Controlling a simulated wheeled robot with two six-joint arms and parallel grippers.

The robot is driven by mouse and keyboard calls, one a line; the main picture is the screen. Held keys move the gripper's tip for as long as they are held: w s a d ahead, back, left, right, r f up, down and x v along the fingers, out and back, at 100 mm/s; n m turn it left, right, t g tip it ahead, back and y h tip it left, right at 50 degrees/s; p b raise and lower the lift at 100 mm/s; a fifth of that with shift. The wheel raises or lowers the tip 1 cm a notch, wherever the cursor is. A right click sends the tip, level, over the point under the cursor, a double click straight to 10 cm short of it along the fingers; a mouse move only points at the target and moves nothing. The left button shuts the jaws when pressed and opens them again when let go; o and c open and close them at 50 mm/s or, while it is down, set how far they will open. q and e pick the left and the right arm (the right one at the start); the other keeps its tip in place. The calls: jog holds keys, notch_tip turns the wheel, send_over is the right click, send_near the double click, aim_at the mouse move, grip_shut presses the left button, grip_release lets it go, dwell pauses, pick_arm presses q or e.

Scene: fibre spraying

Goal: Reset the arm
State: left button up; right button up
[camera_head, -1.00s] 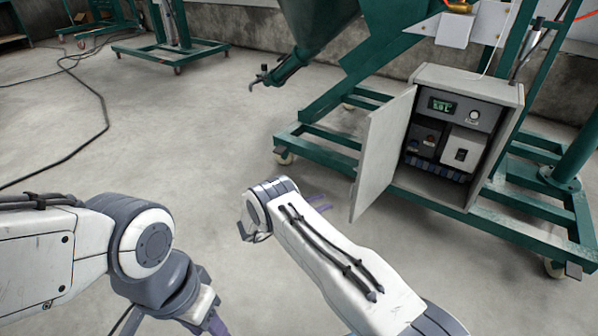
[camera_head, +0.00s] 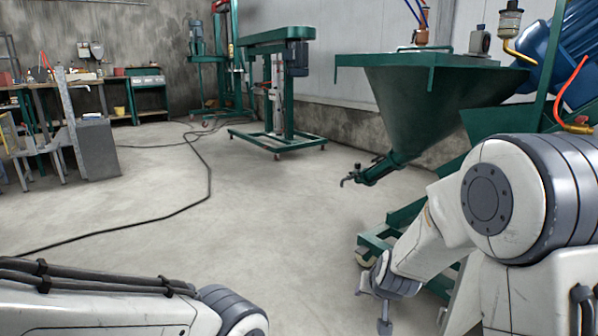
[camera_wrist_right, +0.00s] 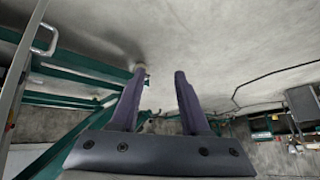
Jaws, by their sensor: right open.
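My right arm (camera_head: 500,190) is bent in the right part of the head view. Its gripper (camera_head: 384,312) hangs low in front of the green machine frame, mostly edge-on. In the right wrist view the two dark purple fingers (camera_wrist_right: 158,80) stand apart with nothing between them. My left arm (camera_head: 110,308) lies along the bottom left of the head view, and its gripper is out of view. The control cabinet does not show in the head view, where my right arm covers much of the lower right.
A green hopper (camera_head: 425,105) with a spout stands behind the right arm. A green wheeled stand (camera_head: 275,140) is farther back. A workbench (camera_head: 55,85) and a grey box (camera_head: 97,150) are at left. A black cable (camera_head: 205,165) crosses the open concrete floor.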

jog(key=s+d+n+g, duration=0.25)
jog(key=s+g, duration=0.25)
jog(key=s, duration=1.4)
jog(key=s+a+r+n+g+p, duration=0.1)
jog(key=s+a+r+n+p, duration=0.25)
jog(key=a+r+p, duration=0.35)
jog(key=s+a+r+n+g+y+p, duration=0.1)
jog(key=s+a+r+n+p, duration=0.15)
jog(key=s+r+p, duration=0.4)
jog(key=s+a+r+n+p, duration=0.25)
jog(key=a+r+p, duration=0.2)
jog(key=r, duration=0.45)
notch_tip(320, 180, up, 36)
jog(key=m+p, duration=0.1)
jog(key=p, duration=3.4)
jog(key=shift+s+a, duration=0.15)
jog(key=shift+s, duration=0.2)
jog(key=shift+a, duration=0.1)
